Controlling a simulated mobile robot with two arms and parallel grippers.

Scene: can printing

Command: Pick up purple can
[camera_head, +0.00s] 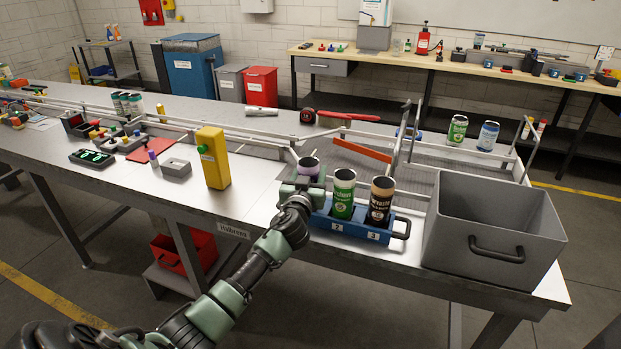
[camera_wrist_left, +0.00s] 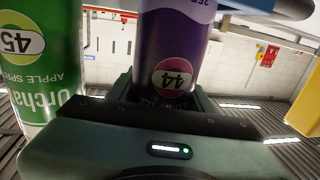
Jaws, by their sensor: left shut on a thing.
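The purple can (camera_head: 309,167) stands at the left end of the blue carrier (camera_head: 349,229) in the head view, mostly hidden behind my left gripper (camera_head: 300,190). In the left wrist view the purple can (camera_wrist_left: 170,50) shows a round label with 44, and my left gripper (camera_wrist_left: 160,95) is shut on it. I cannot tell whether the can is lifted from its slot. A green can (camera_head: 343,194) and a black-and-brown can (camera_head: 380,201) stand in the carrier to its right. The green can (camera_wrist_left: 38,60) is close beside the gripper. My right gripper is not in view.
A grey bin (camera_head: 495,225) stands right of the carrier. A yellow box (camera_head: 213,158) stands left of the gripper. An orange bar (camera_head: 362,150) lies behind the cans. Two more cans (camera_head: 457,130) stand farther back.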

